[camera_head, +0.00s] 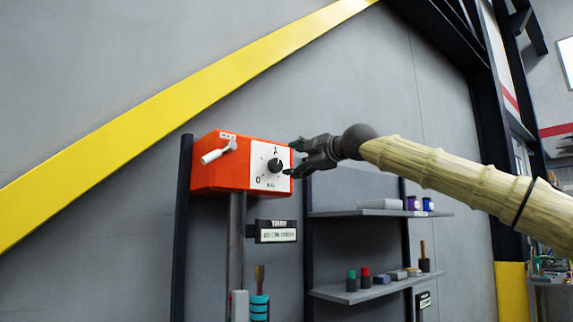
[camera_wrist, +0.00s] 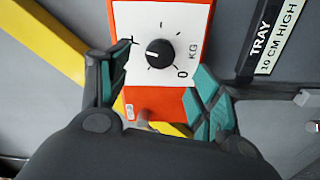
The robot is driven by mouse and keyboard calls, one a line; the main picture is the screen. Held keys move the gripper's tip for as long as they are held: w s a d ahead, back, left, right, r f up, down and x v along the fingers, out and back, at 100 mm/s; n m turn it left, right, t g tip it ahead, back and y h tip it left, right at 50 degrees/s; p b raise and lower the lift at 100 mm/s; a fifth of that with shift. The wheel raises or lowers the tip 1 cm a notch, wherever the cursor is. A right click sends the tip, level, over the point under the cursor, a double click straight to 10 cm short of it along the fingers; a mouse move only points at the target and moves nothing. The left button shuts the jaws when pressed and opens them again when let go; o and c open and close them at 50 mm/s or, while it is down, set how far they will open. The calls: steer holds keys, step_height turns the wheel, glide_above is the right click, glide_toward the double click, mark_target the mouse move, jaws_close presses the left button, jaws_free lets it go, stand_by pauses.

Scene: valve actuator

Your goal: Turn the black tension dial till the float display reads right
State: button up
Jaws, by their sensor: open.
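The black dial (camera_head: 275,165) sits on a white panel (camera_head: 262,180) on the face of an orange box (camera_head: 210,180). In the wrist view the dial (camera_wrist: 160,53) has a white pointer line, with tick marks, "KG" and "0" around it. My gripper (camera_head: 290,160) is open at the right of the panel. In the wrist view its teal-padded fingers (camera_wrist: 160,80) are spread on both sides of the lower panel, and the dial lies beyond them, apparently untouched.
A white-handled lever (camera_head: 215,154) is on the box's left side. A dark post (camera_head: 236,240) holds the box. Shelves (camera_head: 380,213) with small items stand below my arm. A yellow beam (camera_head: 180,105) crosses the wall behind. A "TRAY" label (camera_wrist: 272,40) is right in the wrist view.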

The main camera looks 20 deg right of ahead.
steer(key=shift+v, duration=1.75)
steer(key=shift+f, duration=0.1)
